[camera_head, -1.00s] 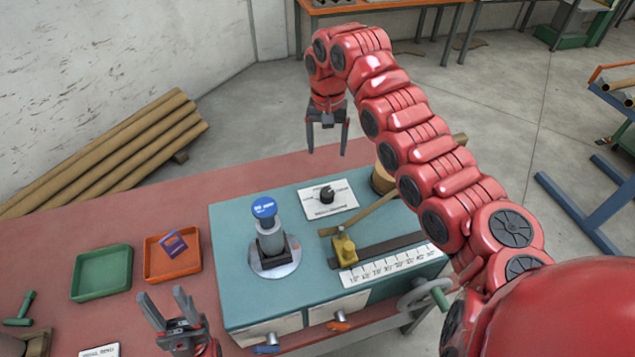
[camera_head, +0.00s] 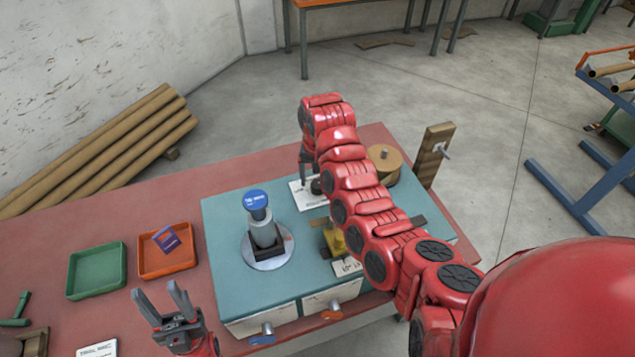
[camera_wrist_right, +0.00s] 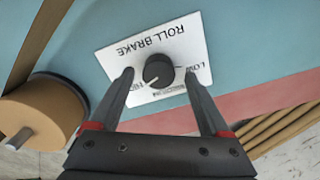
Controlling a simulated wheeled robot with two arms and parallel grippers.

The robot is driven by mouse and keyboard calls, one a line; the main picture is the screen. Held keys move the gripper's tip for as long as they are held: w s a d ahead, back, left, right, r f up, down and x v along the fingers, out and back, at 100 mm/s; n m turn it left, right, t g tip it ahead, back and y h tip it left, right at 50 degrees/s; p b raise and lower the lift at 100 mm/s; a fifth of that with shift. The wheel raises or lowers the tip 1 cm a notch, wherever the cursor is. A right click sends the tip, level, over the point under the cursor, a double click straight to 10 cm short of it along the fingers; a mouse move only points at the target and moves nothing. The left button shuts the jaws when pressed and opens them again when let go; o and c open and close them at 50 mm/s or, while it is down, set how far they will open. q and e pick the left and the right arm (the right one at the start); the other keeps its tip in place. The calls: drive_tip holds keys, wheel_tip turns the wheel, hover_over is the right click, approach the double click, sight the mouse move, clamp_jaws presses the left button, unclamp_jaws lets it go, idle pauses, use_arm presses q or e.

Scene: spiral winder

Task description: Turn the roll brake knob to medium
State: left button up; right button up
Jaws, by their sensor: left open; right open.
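The black roll brake knob (camera_wrist_right: 158,70) sits on a white label plate (camera_wrist_right: 185,47) that reads ROLL BRAKE, upside down in the right wrist view. LOW is at the right of the plate; the lettering at the lower left is partly covered. A pale mark on the knob seems to point to the lower left. My right gripper (camera_wrist_right: 158,77) is open, one fingertip on each side of the knob, with gaps showing. In the head view the knob (camera_head: 316,186) is partly hidden by my right arm. My left gripper (camera_head: 158,291) is open and empty at the front left.
A blue-capped post (camera_head: 261,222) stands on the teal panel (camera_head: 225,255) left of my right arm. A yellow block (camera_head: 333,238) is partly behind that arm. A brown roll (camera_wrist_right: 40,112) lies beside the plate. Green (camera_head: 97,270) and orange (camera_head: 167,263) trays are at the left.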

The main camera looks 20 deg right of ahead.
drive_tip(key=shift+s+d+f, duration=0.1)
drive_tip(key=shift+f, duration=0.6)
clamp_jaws()
